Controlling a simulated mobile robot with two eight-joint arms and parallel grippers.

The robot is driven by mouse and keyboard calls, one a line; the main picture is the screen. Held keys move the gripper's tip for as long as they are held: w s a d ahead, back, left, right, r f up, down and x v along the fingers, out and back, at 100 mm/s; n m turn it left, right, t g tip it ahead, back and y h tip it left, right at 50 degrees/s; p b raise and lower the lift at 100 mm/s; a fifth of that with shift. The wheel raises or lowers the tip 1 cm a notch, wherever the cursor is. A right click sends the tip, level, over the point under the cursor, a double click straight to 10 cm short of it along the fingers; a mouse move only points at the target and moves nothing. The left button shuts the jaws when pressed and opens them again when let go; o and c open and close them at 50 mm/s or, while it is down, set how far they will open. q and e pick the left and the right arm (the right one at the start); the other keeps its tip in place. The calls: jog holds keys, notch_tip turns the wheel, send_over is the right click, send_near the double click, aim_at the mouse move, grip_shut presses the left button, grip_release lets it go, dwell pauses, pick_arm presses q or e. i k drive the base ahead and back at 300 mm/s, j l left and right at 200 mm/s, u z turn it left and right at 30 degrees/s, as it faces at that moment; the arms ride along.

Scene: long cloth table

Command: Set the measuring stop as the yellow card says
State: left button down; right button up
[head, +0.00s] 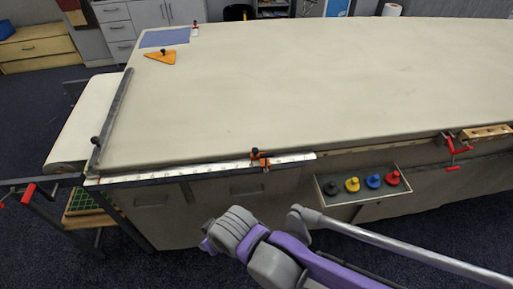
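The measuring stop (264,162) is orange with a black knob. It sits on the white marked rule (205,168) along the table's near edge, toward the rule's right end. The marks are too small to read. I cannot make out a yellow card. A purple and grey arm link of mine reaches in from the bottom right, below the table edge and well apart from the stop. No gripper fingers can be made out on it. My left gripper is not in view.
The cloth table (300,90) is mostly clear. An orange triangle (160,58) and blue sheet (165,37) lie far left; a grey bar (112,115) lies along the left edge. A tray (345,204) of coloured knobs and a red clamp (453,150) are at the front right.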

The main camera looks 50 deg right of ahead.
aim_at(255, 156)
jog(key=z, duration=1.9)
jog(key=i+j+z, duration=0.15)
jog(key=i+z, duration=0.2)
jog(key=i+j+z, duration=0.35)
jog(key=k+l, duration=0.05)
